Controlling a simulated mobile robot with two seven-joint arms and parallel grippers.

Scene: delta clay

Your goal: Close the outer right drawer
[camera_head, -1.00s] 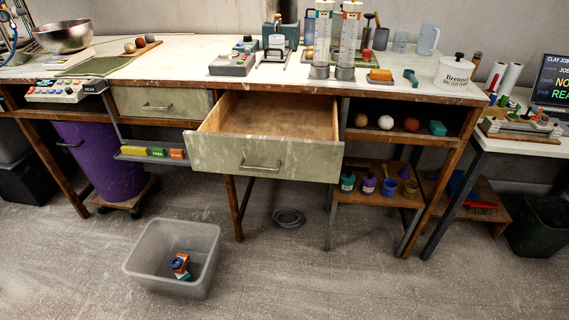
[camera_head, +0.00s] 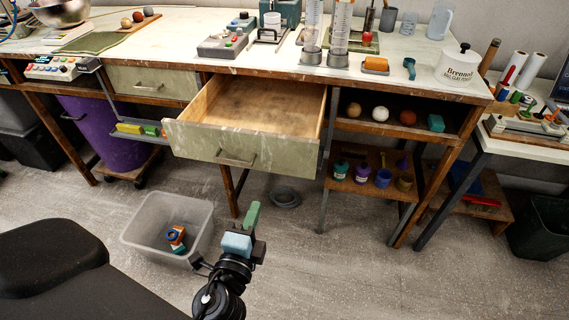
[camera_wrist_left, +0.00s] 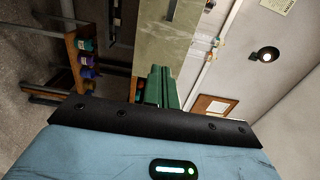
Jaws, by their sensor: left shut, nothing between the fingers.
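The right drawer (camera_head: 210,146) under the workbench stands pulled out, empty inside, with a greenish-grey front and a bar handle (camera_head: 235,158). My left gripper (camera_head: 253,215), with green fingers and a pale blue body, is below and in front of the drawer front, apart from it, pointing up toward the bench. Its fingers are shut with nothing between them. In the left wrist view, the green fingers (camera_wrist_left: 161,87) are together, and the pale drawer front (camera_wrist_left: 165,35) shows beyond them, turned sideways. My right gripper is not in view.
The left drawer (camera_head: 152,83) is shut. A clear plastic bin (camera_head: 150,210) holding small blocks stands on the floor left of my gripper. A shelf (camera_head: 350,202) with small jars is right of the drawer. Floor at the lower right is clear.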

